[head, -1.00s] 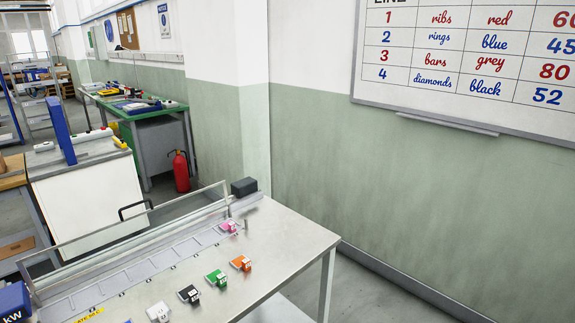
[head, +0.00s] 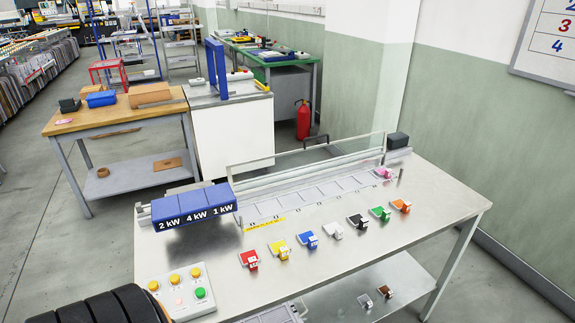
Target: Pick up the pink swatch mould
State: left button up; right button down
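The pink swatch mould (head: 384,172) is small in the head view. It sits at the far right end of the row of shallow trays (head: 316,194) along the back of the steel table, near a small upright peg. Its fine details are too small to make out. Neither of my grippers is in view.
On the steel table (head: 420,192) stand several coloured moulds, from red (head: 249,259) to orange (head: 401,206). A blue heater block (head: 194,205) sits on the rail at left, before a clear guard.

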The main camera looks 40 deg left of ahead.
aim_at(382, 172)
jog(key=k+j+z, duration=0.2)
jog(key=k+j, duration=0.45)
jog(key=k+j+z, duration=0.2)
jog(key=k+j, duration=0.35)
jog(key=k, duration=0.15)
jog(key=j+z, duration=0.1)
jog(key=j, duration=0.35)
jog(key=k+j+z, duration=0.1)
jog(key=j, duration=0.4)
jog(key=k+j, duration=0.15)
jog(key=j, duration=0.3)
jog(key=j+z, duration=0.15)
jog(key=j, duration=0.3)
jog(key=k+j+z, duration=0.1)
jog(key=j, duration=0.35)
jog(key=i+j+z, duration=0.15)
jog(key=j, duration=1.3)
jog(key=j+z, duration=0.2)
jog(key=j, duration=1.25)
